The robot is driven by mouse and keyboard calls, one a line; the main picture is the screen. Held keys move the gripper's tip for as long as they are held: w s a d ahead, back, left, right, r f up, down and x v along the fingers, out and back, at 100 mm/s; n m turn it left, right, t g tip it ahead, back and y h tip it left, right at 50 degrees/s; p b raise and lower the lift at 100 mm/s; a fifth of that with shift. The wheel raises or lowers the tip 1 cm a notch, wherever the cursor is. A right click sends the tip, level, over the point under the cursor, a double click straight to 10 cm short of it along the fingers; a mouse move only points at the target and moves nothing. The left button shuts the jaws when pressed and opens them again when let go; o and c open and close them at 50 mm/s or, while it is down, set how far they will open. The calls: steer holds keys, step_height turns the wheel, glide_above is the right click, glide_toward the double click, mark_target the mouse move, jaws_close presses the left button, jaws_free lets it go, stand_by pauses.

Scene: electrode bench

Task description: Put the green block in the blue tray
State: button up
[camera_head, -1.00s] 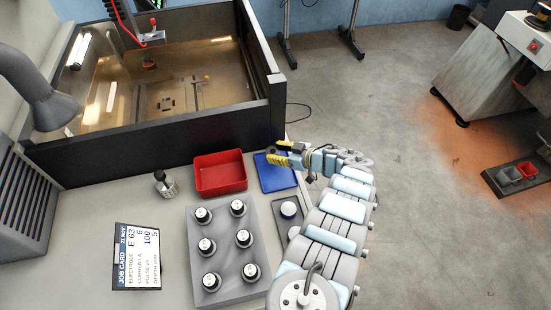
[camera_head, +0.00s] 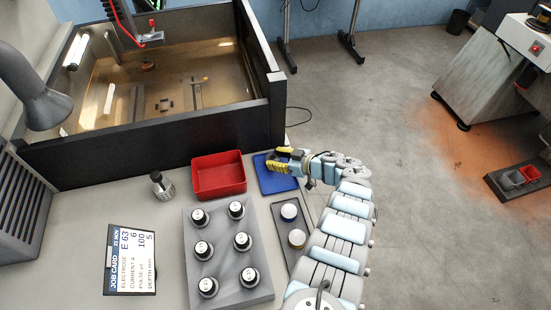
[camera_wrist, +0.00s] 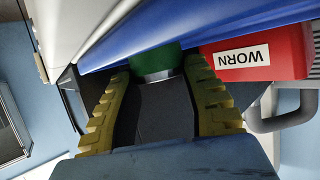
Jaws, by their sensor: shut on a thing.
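My gripper (camera_head: 280,160) is over the blue tray (camera_head: 277,183) in the head view, at the right edge of the bench. In the wrist view, its yellow ridged fingers (camera_wrist: 163,95) are shut on the green block (camera_wrist: 156,62). A green part with a silvery lower band shows between the fingertips, with a dark grey surface below it. The blue tray (camera_wrist: 215,38) lies just beyond the green block in that view. I cannot tell whether the block touches the tray. The block is hidden by the fingers in the head view.
A red tray (camera_head: 219,176), labelled WORN in the wrist view (camera_wrist: 265,55), stands left of the blue tray. A grey rack (camera_head: 228,291) holds several round-topped pieces. A smaller dark tray (camera_head: 279,221) holds two round pieces. The walled tank (camera_head: 160,135) stands behind.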

steer(key=o, duration=1.1)
steer(key=shift+s+d+r+p, duration=0.15)
steer(key=shift+r+p, duration=0.2)
steer(key=shift+p, duration=0.1)
steer(key=p+v, duration=0.2)
steer(key=v, duration=0.9)
steer(key=shift+d, duration=0.25)
